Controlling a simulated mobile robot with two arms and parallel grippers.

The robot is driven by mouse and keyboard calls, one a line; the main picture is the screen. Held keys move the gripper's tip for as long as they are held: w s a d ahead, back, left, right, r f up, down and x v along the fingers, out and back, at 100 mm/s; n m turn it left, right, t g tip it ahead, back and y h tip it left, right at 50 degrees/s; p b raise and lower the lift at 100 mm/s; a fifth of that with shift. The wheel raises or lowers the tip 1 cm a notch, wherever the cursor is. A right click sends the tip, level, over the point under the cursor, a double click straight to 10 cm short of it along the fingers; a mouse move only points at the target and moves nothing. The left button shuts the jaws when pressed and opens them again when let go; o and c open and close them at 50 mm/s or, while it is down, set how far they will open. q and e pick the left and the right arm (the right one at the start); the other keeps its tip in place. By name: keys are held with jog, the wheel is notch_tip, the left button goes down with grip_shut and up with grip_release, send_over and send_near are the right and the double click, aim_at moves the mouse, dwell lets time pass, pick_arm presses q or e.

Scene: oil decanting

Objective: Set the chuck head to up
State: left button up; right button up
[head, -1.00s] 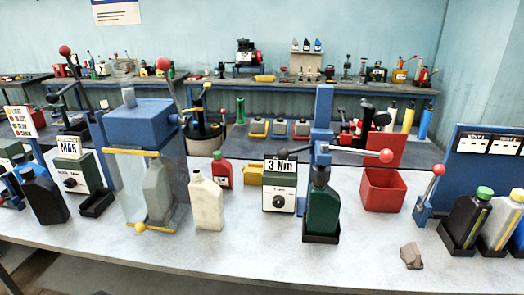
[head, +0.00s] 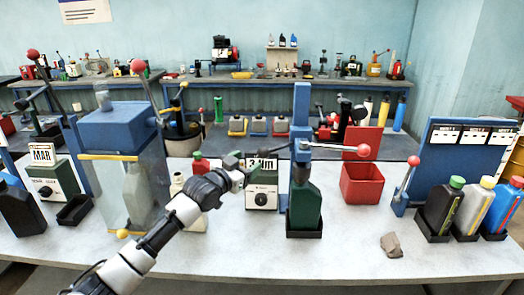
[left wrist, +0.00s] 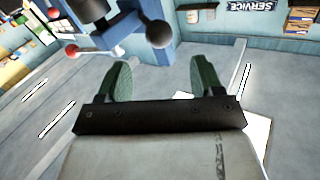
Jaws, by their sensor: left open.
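The chuck head (head: 301,152) sits on a blue upright column (head: 301,105), just above the neck of a dark green bottle (head: 304,208). A lever with a red ball (head: 363,152) reaches out to its right. My left gripper (head: 248,168) is left of the chuck head, in front of the dial box (head: 262,197), and hides part of its sign. In the left wrist view its two green-padded fingers (left wrist: 157,82) are apart with nothing between them. A dark ball (left wrist: 158,33) and a red ball (left wrist: 71,50) show beyond them. My right gripper is not in view.
A blue press with a clear guard (head: 120,125) stands left of my arm. A red bin (head: 361,183) is right of the column. Several bottles stand by a blue panel (head: 465,155) at right. A grey lump (head: 391,244) lies on the front tabletop, mostly clear there.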

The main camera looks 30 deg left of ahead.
aim_at(260, 154)
pick_arm(q)
jog(key=w+p, duration=0.1)
jog(key=w, duration=0.8)
jog(key=shift+d+p, duration=0.2)
jog(key=shift+p, duration=0.2)
